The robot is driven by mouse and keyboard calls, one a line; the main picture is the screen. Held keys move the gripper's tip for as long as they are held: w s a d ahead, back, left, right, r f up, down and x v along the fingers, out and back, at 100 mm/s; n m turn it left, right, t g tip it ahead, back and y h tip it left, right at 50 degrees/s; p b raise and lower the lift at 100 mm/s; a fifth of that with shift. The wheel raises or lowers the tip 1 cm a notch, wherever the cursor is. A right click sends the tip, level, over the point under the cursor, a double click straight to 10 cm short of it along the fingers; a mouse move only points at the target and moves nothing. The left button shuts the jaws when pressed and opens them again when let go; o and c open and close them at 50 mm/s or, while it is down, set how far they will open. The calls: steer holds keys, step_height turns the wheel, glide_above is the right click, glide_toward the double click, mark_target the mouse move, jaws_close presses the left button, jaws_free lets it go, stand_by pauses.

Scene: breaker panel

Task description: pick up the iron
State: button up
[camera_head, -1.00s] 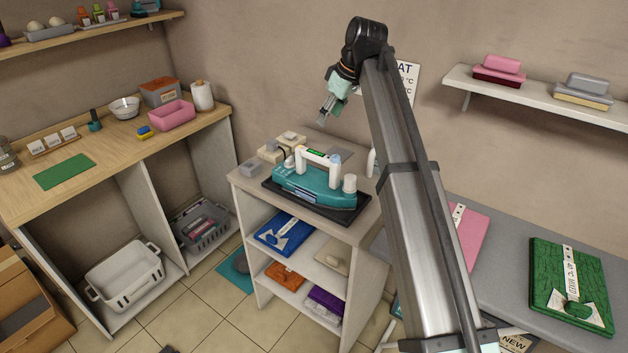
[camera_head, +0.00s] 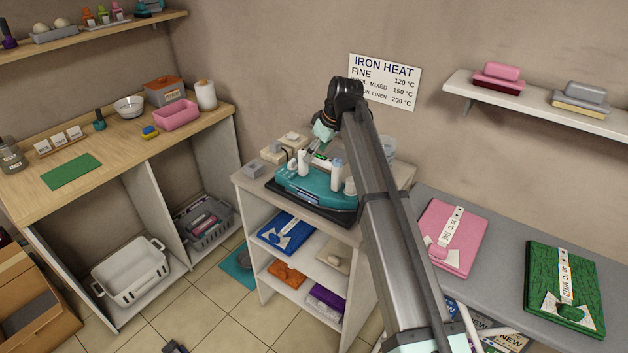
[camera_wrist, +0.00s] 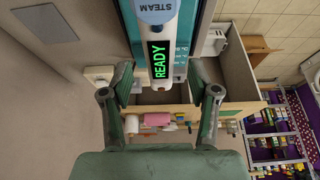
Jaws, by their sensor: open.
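The teal and white iron (camera_head: 310,187) sits on a dark pad (camera_head: 345,218) on top of a small white shelf cabinet. In the wrist view, the iron's white handle (camera_wrist: 158,60) shows a green "READY" display and a "STEAM" button. My gripper (camera_head: 321,146) is just above the handle in the head view, with the arm partly covering the iron's right end. In the wrist view, my gripper (camera_wrist: 160,88) is open, with one finger on each side of the handle's end. I cannot tell whether either finger touches it.
Small grey and beige blocks (camera_head: 272,154) stand left of the iron. Folded cloths, including a blue one (camera_head: 286,232), lie on the shelves below. A grey table (camera_head: 500,255) with pink and green folded cloths stands to the right. A wall sign (camera_head: 384,82) hangs behind.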

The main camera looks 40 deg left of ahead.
steer(key=shift+x, duration=1.3)
jaws_close()
steer(key=shift+r, duration=0.15)
steer(key=shift+a+r, duration=0.1)
steer(key=shift+r, duration=0.35)
step_height(320, 180, up, 19)
steer(key=b, duration=0.3)
steer(key=shift+b, duration=0.4)
steer(key=shift+r, duration=0.2)
